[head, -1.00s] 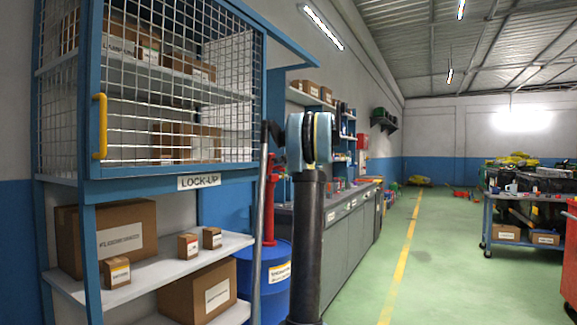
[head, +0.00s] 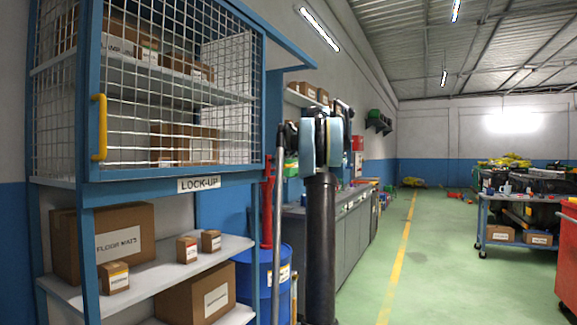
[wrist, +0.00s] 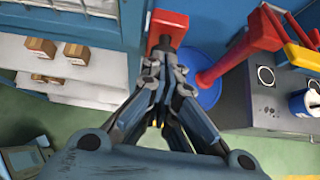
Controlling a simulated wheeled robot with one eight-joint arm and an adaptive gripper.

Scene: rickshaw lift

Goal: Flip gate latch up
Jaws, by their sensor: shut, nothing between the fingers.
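The lock-up gate (head: 180,100) is a blue-framed wire mesh door with a yellow handle (head: 98,127) at its left. It looks closed. No latch can be made out for certain in the head view. In the wrist view, a red block-shaped piece (wrist: 168,22) stands against the blue frame, just beyond my fingertips; it may be the latch. My gripper (wrist: 165,68) is shut and empty, its tips close below that red piece. I cannot tell whether they touch.
Under the gate, a white shelf (head: 150,268) holds several cardboard boxes. A blue drum (head: 267,285) with a red pump (head: 267,200) stands right of the cabinet, near my arm. A grey counter (head: 345,220) runs behind. The green floor to the right is clear up to a trolley (head: 515,222).

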